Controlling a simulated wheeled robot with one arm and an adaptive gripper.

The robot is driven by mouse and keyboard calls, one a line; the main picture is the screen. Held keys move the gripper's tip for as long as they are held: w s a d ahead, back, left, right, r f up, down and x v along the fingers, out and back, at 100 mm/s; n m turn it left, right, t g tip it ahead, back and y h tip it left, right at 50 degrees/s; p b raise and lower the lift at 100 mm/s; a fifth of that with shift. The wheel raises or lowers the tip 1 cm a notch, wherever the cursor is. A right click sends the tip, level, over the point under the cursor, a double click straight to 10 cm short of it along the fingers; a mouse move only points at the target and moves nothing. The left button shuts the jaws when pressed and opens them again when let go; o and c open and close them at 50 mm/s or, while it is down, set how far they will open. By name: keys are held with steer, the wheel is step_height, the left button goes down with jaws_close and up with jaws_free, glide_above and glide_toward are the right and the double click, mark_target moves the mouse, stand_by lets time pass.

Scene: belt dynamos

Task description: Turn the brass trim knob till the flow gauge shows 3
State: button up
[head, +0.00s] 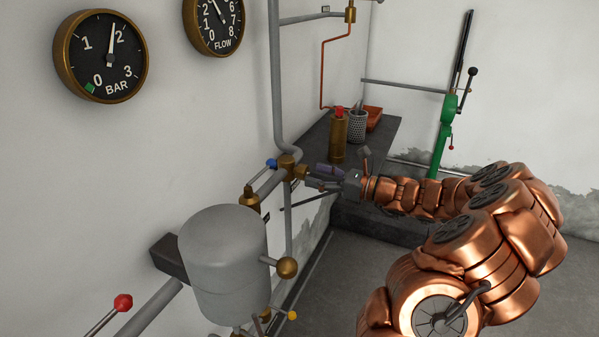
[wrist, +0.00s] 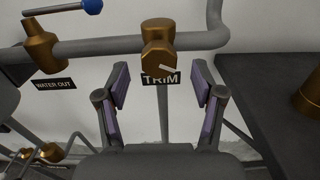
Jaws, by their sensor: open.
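The brass trim knob (wrist: 158,56) sits on a grey pipe, upper middle of the wrist view, with a pale pointer mark on its face and a TRIM label (wrist: 160,78) behind. In the head view the brass fitting (head: 287,166) is on the wall pipe. My gripper (wrist: 160,76) is open, one purple-padded finger on each side below the knob, in front of it; contact is not visible. In the head view my gripper (head: 316,177) points left at the fitting. The flow gauge (head: 213,24) is cut off at the top; its needle points up and left, its exact reading unclear.
A blue-tipped lever (wrist: 92,6) sits on the WATER OUT valve (wrist: 41,45), left of the knob. A grey tank (head: 224,262) stands below left. A dark bench (head: 376,136) with a brass bottle (head: 338,136) is behind. The BAR gauge (head: 100,55) is upper left.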

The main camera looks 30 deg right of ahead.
mark_target(307, 173)
steer(key=shift+x, duration=2.5)
steer(key=shift+s, duration=0.1)
steer(key=c, duration=1.2)
